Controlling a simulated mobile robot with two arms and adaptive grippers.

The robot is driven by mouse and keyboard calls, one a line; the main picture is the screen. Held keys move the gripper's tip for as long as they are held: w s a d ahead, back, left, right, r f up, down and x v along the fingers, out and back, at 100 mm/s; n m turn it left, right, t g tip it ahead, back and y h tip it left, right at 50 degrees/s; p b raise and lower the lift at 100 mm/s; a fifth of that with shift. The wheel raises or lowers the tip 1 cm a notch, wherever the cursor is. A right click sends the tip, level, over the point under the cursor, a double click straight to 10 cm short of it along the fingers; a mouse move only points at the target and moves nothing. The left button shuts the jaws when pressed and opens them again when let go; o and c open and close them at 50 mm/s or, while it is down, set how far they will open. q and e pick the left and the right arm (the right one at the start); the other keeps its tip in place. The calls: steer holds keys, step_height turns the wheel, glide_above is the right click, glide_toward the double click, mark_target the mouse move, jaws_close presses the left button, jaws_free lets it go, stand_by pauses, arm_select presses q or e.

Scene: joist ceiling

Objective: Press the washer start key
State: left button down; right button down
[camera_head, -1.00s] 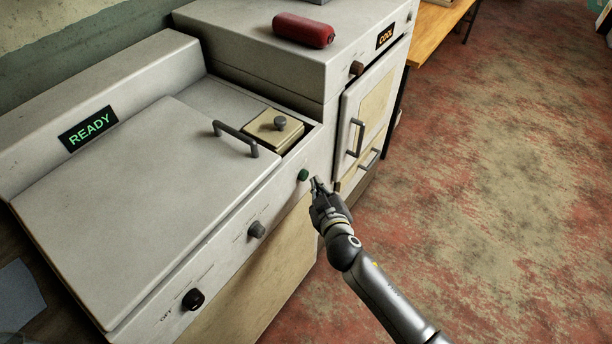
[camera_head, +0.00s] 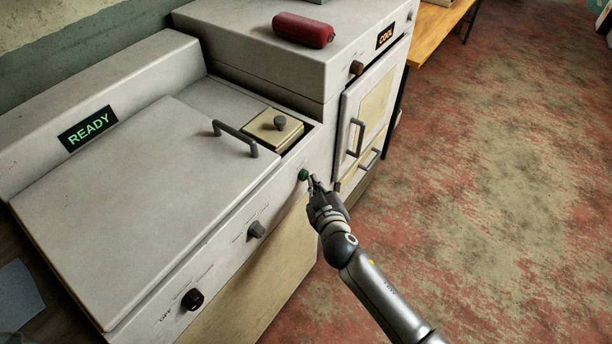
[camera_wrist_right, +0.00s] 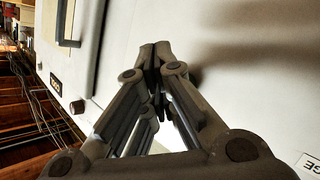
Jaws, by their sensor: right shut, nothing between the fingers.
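The washer (camera_head: 140,200) is a light grey machine with its flat lid down and a green READY display (camera_head: 88,128) at the back. The green start key (camera_head: 303,174) is a round button on the right part of its front panel. My right gripper (camera_head: 312,180) is shut with nothing in it, its fingertips at the lower right edge of the green key. I cannot tell whether they touch it. My left gripper is not in view.
A grey knob (camera_head: 256,229) and a black knob (camera_head: 193,299) sit left of the key on the same panel. The taller machine beside it shows COOL (camera_head: 385,36) and carries a red cylinder (camera_head: 303,30). The floor (camera_head: 490,200) at right is clear.

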steer(key=shift+w+a, duration=0.4)
steer(key=shift+a, duration=0.05)
stand_by(0.6)
steer(key=shift+s+d, duration=0.7)
steer(key=shift+d, duration=0.05)
steer(key=shift+s+d+p, duration=0.65)
steer(key=shift+s+d, duration=0.95)
steer(key=shift+d, duration=0.3)
